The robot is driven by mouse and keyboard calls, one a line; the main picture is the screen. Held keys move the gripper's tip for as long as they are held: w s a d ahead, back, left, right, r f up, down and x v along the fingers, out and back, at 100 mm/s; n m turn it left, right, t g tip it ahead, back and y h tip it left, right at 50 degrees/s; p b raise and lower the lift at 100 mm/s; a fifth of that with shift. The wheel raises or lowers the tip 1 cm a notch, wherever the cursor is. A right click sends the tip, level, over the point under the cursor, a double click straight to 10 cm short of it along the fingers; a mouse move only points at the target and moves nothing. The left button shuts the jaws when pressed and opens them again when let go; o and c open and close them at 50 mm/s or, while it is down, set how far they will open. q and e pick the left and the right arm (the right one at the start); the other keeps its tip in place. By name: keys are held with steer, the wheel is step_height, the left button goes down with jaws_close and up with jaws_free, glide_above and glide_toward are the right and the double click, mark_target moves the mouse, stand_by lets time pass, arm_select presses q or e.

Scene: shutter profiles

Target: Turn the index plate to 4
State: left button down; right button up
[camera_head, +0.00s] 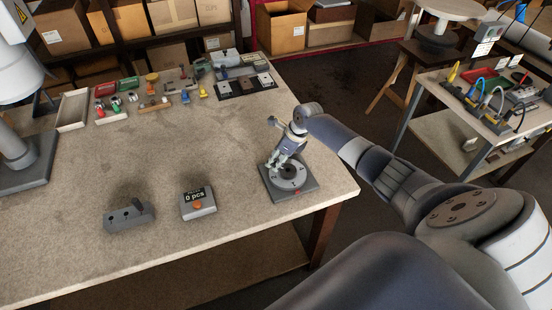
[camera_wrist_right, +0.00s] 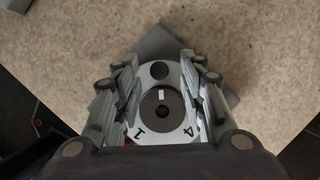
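The index plate (camera_head: 291,178) is a light grey disc with a dark hub, on a dark square base (camera_head: 308,188) near the table's right front edge. In the right wrist view the disc (camera_wrist_right: 146,121) shows the numbers 1 and 4 on its near side, a white mark on the hub (camera_wrist_right: 162,104) and a dark round spot or knob (camera_wrist_right: 160,71) at the far side. My right gripper (camera_head: 275,163) is over the disc's left part. In the wrist view its fingers (camera_wrist_right: 159,66) are apart, either side of the dark spot; contact cannot be told. My left gripper is not in view.
A counter box (camera_head: 198,205) reading "0 pcs" and a grey block with holes (camera_head: 129,215) stand left of the plate. Small parts and a white tray (camera_head: 73,110) lie at the back. A white machine stands at the left. The table middle is clear.

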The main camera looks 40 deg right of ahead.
steer(key=shift+w+a+f, duration=0.1)
steer(key=shift+w+f, duration=0.05)
steer(key=shift+f, duration=0.45)
jaws_close()
steer(key=shift+a+n, duration=0.1)
steer(key=shift+n, duration=0.2)
